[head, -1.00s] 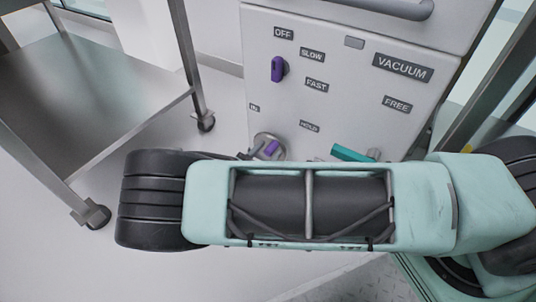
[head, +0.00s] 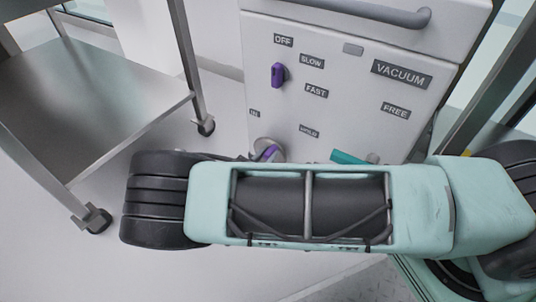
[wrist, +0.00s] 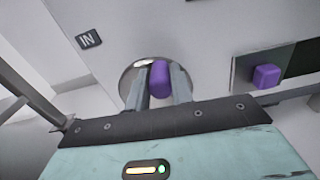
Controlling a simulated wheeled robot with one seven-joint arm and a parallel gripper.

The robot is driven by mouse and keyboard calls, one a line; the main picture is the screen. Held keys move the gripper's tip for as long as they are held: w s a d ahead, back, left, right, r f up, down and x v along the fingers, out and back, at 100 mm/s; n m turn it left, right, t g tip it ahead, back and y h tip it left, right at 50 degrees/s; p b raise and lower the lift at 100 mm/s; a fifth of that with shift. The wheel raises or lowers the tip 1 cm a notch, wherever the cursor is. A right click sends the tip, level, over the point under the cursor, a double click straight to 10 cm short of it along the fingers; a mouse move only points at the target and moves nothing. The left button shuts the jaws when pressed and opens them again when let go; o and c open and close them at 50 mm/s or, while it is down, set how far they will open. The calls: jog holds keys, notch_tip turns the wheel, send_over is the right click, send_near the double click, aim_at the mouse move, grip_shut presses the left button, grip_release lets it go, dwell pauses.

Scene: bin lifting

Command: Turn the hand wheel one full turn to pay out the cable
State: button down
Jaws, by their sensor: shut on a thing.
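The hand wheel (wrist: 131,82) is a round, shiny metal disc low on the white panel, with a purple grip (wrist: 160,78) on its front. In the wrist view my gripper (wrist: 158,84) has its two grey fingers on either side of the purple grip, shut on it. In the head view the wheel (head: 260,142) and purple grip (head: 269,153) show just above my arm, which hides their lower part. My fingertips are mostly hidden there. No cable can be made out.
The panel (head: 340,100) carries a purple knob (head: 277,74) beside OFF, SLOW and FAST labels, and a teal lever (head: 349,157). Another purple knob (wrist: 267,76) sits to the right in the wrist view. A metal cart (head: 100,90) stands left; the floor between is clear.

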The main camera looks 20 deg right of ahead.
jog(key=shift+w+a+r+n+p, duration=0.15)
jog(key=shift+w+n+p, duration=0.05)
jog(key=shift+n+p, duration=0.25)
jog(key=shift+w+a+r+n+p, duration=0.15)
jog(key=shift+n+p, duration=0.15)
jog(key=shift+n, duration=0.25)
jog(key=shift+w+a+f+n+p, duration=0.1)
jog(key=shift+w+a+n+p, duration=0.2)
jog(key=shift+n, duration=0.45)
jog(key=shift+w+a+n+p, duration=0.15)
jog(key=shift+w+n+p, duration=0.1)
jog(key=shift+n, duration=0.5)
jog(key=c, duration=1.2)
grip_release()
jog(key=p+v, duration=0.3)
jog(key=v, duration=1.4)
jog(key=shift+a+p, duration=0.15)
jog(key=shift+p, duration=0.2)
jog(key=shift+s, duration=0.1)
